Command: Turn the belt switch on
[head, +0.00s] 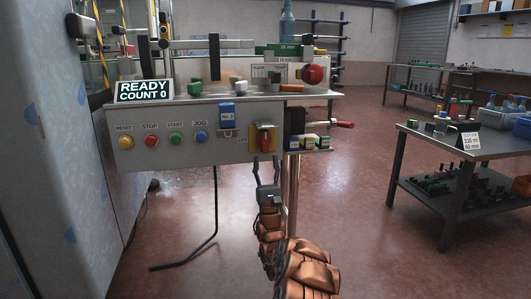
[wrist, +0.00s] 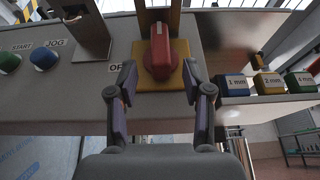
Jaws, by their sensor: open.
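The belt switch (head: 265,142) is a red rotary handle on a yellow plate at the right of the machine's front panel. In the wrist view the red handle (wrist: 160,52) stands upright, with a partly hidden label starting "OF" to its left. My gripper (head: 266,163) is just below and in front of the switch. In the wrist view my gripper (wrist: 159,80) is open, one finger on each side of the handle's lower part. Nothing is held. I cannot tell whether either finger touches the handle.
RESET, STOP, START and JOG buttons (head: 151,140) line the panel's left. A padlock-like metal part (wrist: 85,30) hangs left of the switch. Labelled blocks (wrist: 268,84) sit on a ledge to its right. A display (head: 143,91) reads "READY COUNT 0". A table (head: 465,150) stands right.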

